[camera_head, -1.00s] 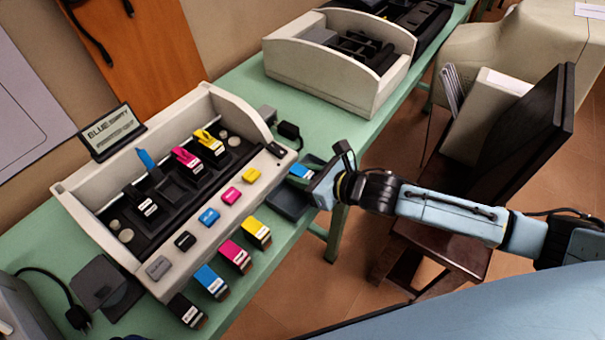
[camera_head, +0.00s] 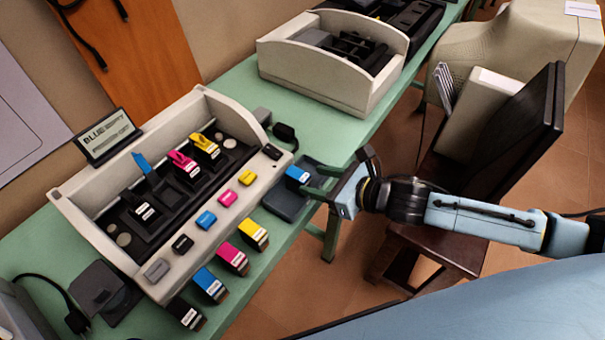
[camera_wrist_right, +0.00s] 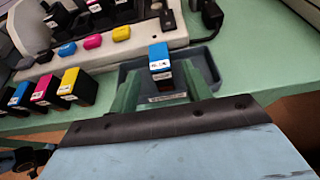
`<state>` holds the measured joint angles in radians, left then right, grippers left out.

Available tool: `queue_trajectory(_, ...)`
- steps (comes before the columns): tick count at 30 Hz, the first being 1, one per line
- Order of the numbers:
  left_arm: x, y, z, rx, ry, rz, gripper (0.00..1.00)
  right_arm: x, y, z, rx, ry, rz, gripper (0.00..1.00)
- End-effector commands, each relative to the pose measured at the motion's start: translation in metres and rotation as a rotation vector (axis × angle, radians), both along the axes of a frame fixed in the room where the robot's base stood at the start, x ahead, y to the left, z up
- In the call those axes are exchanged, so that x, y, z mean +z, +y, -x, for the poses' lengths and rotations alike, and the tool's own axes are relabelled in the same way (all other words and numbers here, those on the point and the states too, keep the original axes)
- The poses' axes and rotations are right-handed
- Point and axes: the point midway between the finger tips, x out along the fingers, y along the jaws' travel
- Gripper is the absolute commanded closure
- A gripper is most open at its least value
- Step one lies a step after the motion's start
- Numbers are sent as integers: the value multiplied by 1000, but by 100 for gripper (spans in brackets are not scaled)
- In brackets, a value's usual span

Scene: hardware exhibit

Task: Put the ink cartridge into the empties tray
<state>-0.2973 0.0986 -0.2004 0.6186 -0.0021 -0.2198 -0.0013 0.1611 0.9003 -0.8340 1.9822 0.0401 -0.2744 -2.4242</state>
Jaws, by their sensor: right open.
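The blue ink cartridge (camera_head: 297,174) sits in the dark grey-blue tray (camera_head: 285,204) at the table's front edge. My right gripper (camera_head: 318,182) is open, just to the right of the cartridge, with its fingers over the tray's near side. In the right wrist view the cartridge (camera_wrist_right: 160,57) stands inside the tray (camera_wrist_right: 127,72), beyond and between the spread green fingers (camera_wrist_right: 161,74), with a gap on both sides. A pale label shows on the tray's front wall. My left gripper is not in view.
A printer carriage (camera_head: 95,211) with coloured buttons stands left of the tray. Black, blue, magenta and yellow cartridges (camera_head: 253,233) line its front. A black plug (camera_head: 284,133) lies behind the tray. A dark chair (camera_head: 515,125) stands right, near my arm.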

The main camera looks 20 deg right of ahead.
Motion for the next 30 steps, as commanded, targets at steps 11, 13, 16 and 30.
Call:
queue_trajectory(11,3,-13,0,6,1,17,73,21,-31,40,-1,2,-1,51)
queue_trajectory(13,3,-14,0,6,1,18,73,22,-33,43,0,0,0,51)
queue_trajectory(16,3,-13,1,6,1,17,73,23,-34,44,1,-1,-1,51)
queue_trajectory(30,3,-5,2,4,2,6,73,-48,-77,15,-341,260,-267,51)
